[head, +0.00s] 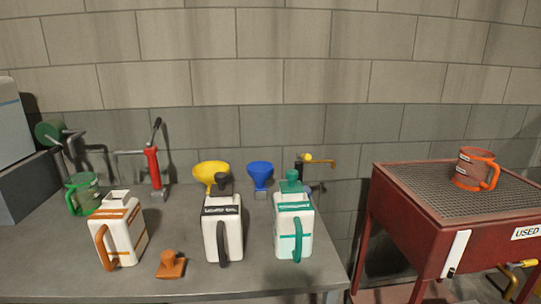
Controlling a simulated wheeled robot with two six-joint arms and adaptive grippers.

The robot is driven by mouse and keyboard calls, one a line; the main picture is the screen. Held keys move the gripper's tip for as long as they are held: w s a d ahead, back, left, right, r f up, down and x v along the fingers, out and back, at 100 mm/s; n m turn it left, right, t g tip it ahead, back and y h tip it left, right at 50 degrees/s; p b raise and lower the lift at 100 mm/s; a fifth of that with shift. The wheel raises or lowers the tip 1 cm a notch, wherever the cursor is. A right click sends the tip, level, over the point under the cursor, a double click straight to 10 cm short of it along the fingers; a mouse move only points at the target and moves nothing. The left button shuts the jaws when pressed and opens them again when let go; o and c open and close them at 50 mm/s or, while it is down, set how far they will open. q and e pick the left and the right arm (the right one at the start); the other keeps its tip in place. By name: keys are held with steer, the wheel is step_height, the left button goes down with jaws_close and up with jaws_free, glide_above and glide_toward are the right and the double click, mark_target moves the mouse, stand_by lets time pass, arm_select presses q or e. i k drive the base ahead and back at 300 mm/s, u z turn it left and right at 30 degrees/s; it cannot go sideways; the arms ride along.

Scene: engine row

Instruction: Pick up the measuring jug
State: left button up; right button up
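Two jug-shaped vessels with handles are in the head view. A green see-through jug (83,196) stands upright at the left of the grey bench, behind a white can with an orange handle. An orange-red jug (471,169) stands upright on the mesh top of the red tank at the right, its handle towards the right. I cannot read markings on either one, so I cannot tell which is the measuring jug. Neither of my grippers is in view, and nothing is seen touching either jug.
On the bench (60,270) stand white cans with orange (124,232), black (222,238) and teal (293,233) handles. An orange cap-like piece (171,265), yellow funnel (211,173) and blue funnel (260,173) are there too. A gap separates bench and red tank (420,220).

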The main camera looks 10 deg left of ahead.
mark_target(83, 195)
steer(key=u, duration=1.7)
